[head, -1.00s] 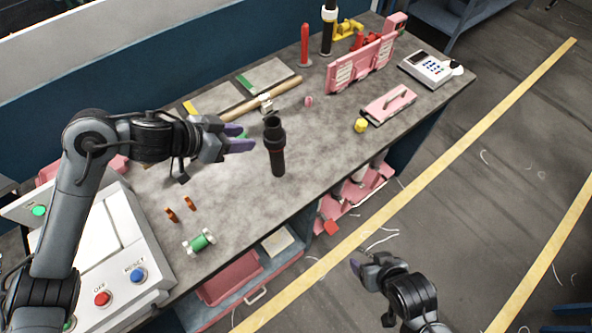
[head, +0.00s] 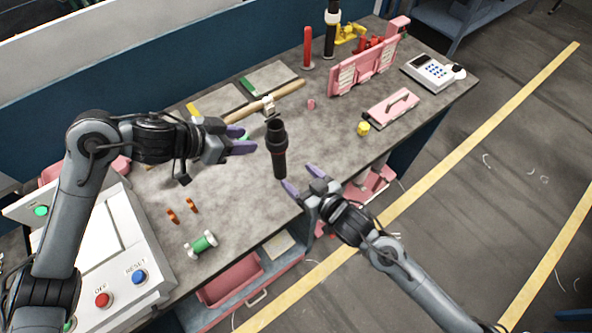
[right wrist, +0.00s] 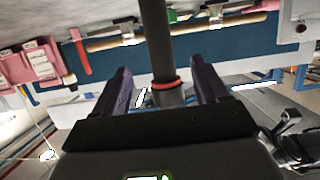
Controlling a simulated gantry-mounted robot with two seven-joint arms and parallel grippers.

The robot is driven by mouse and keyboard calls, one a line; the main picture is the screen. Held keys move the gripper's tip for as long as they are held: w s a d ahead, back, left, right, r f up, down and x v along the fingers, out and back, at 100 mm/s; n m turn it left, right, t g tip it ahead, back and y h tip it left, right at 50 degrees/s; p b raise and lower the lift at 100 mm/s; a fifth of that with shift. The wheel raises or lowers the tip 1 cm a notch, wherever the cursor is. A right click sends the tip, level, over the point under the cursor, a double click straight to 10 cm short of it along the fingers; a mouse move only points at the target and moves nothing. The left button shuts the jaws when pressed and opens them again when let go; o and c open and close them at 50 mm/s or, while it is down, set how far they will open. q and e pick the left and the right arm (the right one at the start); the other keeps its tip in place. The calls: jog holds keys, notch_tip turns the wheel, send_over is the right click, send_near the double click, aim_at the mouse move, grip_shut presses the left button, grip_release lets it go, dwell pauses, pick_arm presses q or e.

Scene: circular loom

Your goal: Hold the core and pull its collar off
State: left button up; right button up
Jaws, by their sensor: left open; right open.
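The dark core (head: 279,165) stands upright on the grey bench. Its wider black collar (head: 276,136) sits around its upper part, with a thin reddish ring below. My left gripper (head: 243,139) is open and empty just left of the collar, not touching it. My right gripper (head: 303,180) is open at the bench's front edge, to the lower right of the core. In the right wrist view the scene is upside down; the core (right wrist: 154,40) and collar (right wrist: 170,98) show between the open fingers (right wrist: 164,70). I cannot tell the remaining distance there.
A wooden rod (head: 280,98) lies behind the core. A yellow piece (head: 363,129) and a pink case (head: 391,107) lie to the right. The bench around the core is clear.

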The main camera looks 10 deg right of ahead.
aim_at(284, 162)
jog(key=x, duration=1)
jog(key=shift+w+a+r, duration=0.2)
jog(key=shift+w+r, duration=0.05)
jog(key=shift+w, duration=0.2)
jog(key=c, duration=1.1)
